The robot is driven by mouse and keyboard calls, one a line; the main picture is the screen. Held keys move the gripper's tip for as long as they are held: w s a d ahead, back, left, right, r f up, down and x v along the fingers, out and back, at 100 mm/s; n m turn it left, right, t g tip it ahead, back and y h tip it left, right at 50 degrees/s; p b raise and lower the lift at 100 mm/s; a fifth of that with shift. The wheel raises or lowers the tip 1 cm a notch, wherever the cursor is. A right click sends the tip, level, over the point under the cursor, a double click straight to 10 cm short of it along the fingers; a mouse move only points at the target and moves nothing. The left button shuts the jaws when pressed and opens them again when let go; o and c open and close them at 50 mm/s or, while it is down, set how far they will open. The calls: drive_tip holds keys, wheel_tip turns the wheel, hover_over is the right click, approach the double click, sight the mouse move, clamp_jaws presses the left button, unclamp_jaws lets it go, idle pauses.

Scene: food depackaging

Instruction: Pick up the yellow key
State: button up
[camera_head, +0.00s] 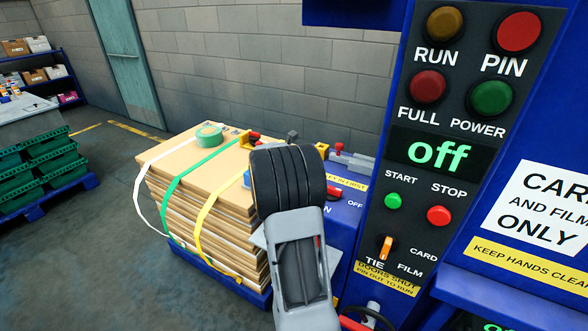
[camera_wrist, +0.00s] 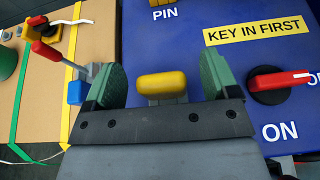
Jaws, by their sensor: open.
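The yellow key (camera_wrist: 162,84) shows in the wrist view as a rounded yellow grip over a grey part, at the edge of the blue panel (camera_wrist: 245,80). My gripper (camera_wrist: 159,76) is open, with one green-padded finger on each side of the key. A gap shows between the key and each finger, so neither seems to touch it. The lower part of the key is hidden by my gripper's dark body. In the head view my arm hides the key and the gripper.
A red-handled rotary switch (camera_wrist: 280,86) is right of the gripper, by the "ON" label. A red-handled tool (camera_wrist: 52,57) and a blue block (camera_wrist: 77,92) are at the left, on the strapped cardboard stack (camera_head: 205,190). The control panel (camera_head: 440,170) reads "off".

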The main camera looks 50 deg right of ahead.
drive_tip(key=c, duration=1)
drive_tip(key=shift+r, duration=0.1)
